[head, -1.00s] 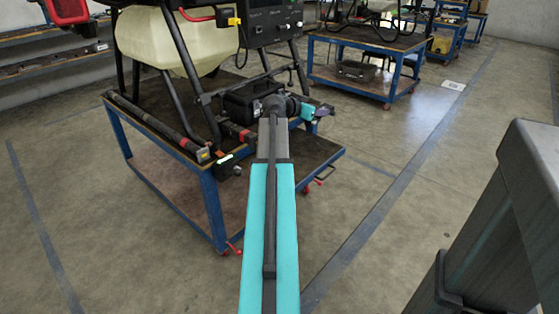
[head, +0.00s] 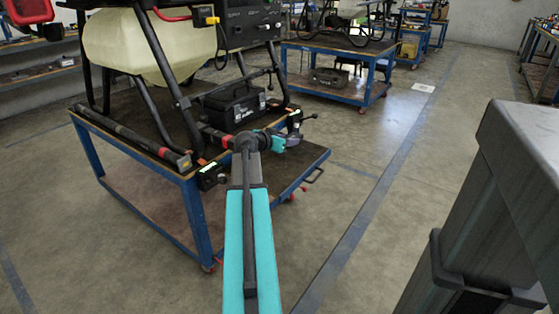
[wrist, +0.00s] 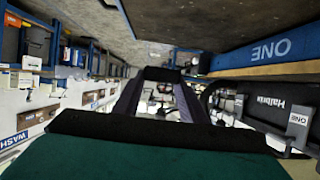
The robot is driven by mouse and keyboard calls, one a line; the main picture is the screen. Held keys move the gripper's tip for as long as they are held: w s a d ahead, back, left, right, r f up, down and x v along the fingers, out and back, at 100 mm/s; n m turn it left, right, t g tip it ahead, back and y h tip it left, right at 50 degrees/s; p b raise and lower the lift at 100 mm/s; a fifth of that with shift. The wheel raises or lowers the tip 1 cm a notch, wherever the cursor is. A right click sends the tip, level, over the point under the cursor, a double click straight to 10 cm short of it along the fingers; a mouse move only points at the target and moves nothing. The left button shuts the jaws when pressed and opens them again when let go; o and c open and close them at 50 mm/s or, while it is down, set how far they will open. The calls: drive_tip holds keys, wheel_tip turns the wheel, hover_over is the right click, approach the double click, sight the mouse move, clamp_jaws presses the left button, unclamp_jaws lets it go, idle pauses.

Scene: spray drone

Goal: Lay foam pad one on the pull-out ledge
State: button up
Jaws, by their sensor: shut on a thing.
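My gripper (head: 294,139) is at the right side of the near blue cart, just above the dark ledge. It is shut on a small dark thing (wrist: 164,74), seen at its fingertips in the wrist view. I cannot tell for sure whether this is foam pad one; no other foam pad can be made out. The pull-out ledge (head: 310,167) is a dark, blue-edged panel with a handle, sticking out at the cart's right end. Its visible top looks bare. My arm hides part of it.
A drone with a cream tank (head: 140,45) stands on the cart. A black case (head: 233,107) sits behind my gripper. Open floor (head: 340,215) lies to the right.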

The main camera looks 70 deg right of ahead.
drive_tip(key=b, duration=0.2)
hover_over(286, 167)
drive_tip(key=shift+f, duration=3.05)
drive_tip(key=shift+f, duration=1.9)
drive_tip(key=shift+f+b, duration=0.1)
drive_tip(key=shift+b, duration=0.35)
drive_tip(key=o, duration=1)
drive_tip(key=shift+a+r+p, duration=0.15)
drive_tip(key=shift+r+p, duration=0.1)
drive_tip(key=shift+p, duration=0.05)
drive_tip(key=p+v, duration=0.2)
drive_tip(key=v, duration=0.9)
drive_tip(key=shift+w+a+r, duration=0.1)
drive_tip(key=shift+a+r, duration=0.1)
drive_tip(key=shift+a, duration=0.1)
